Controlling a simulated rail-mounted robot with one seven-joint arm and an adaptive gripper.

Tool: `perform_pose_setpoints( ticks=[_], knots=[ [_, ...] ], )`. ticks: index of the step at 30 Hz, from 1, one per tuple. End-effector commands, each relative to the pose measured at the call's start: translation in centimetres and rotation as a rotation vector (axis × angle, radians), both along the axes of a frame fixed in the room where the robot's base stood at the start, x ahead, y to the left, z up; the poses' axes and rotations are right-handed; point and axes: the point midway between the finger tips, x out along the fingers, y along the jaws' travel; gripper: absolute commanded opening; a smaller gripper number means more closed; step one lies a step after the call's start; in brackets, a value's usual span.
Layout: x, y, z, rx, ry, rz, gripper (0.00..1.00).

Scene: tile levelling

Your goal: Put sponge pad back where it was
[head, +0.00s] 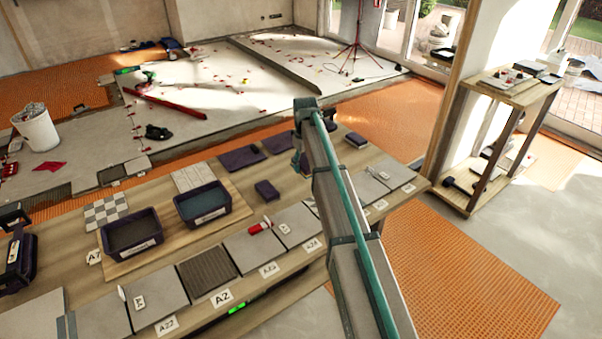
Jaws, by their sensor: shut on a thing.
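My gripper (300,163) hangs from the end of my arm, low over the back half of the long workbench (215,292), right of the dark purple block (267,190). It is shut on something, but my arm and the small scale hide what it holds. I cannot pick out the sponge pad with certainty. The purple block lies flat on the bench, apart from my gripper. A similar dark block (356,140) lies farther right. Two flat dark purple pieces (241,158) lie at the bench's back edge, left of my gripper.
Two dark tubs (203,205) stand on a wooden board, beside a checkered tile (106,211). Grey tiles with labels line the bench's front, with a red-handled tool (260,226) on them. A wooden shelf (462,190) stands right. My arm crosses the bench's right half.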

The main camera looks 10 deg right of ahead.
Motion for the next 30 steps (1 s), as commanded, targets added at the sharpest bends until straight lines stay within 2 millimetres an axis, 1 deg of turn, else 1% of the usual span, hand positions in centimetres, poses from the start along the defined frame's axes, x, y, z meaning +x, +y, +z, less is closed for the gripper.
perform_pose_setpoints(
  ticks=[1,3,6,9,12,16,19,25,27,30],
  knots=[
    [1.7,0.0,-0.3,0.000,0.001,0.000,0.16],
    [2.5,0.0,-1.8,0.000,0.003,0.001,0.16],
    [3.8,0.0,-3.4,0.000,0.002,0.001,0.16],
    [4.6,0.0,-4.5,0.000,0.000,0.001,0.16],
    [5.1,0.0,-5.2,0.000,0.000,0.001,0.16],
    [5.4,0.0,-5.7,0.000,0.000,0.001,0.16],
    [6.1,0.0,-6.3,0.000,0.000,0.001,0.16],
    [5.9,0.0,-8.9,0.000,0.000,0.001,0.16],
    [5.9,0.0,-9.4,0.000,0.000,0.001,0.16],
    [5.9,0.0,-9.5,0.000,-0.001,0.001,0.16]
  ],
)
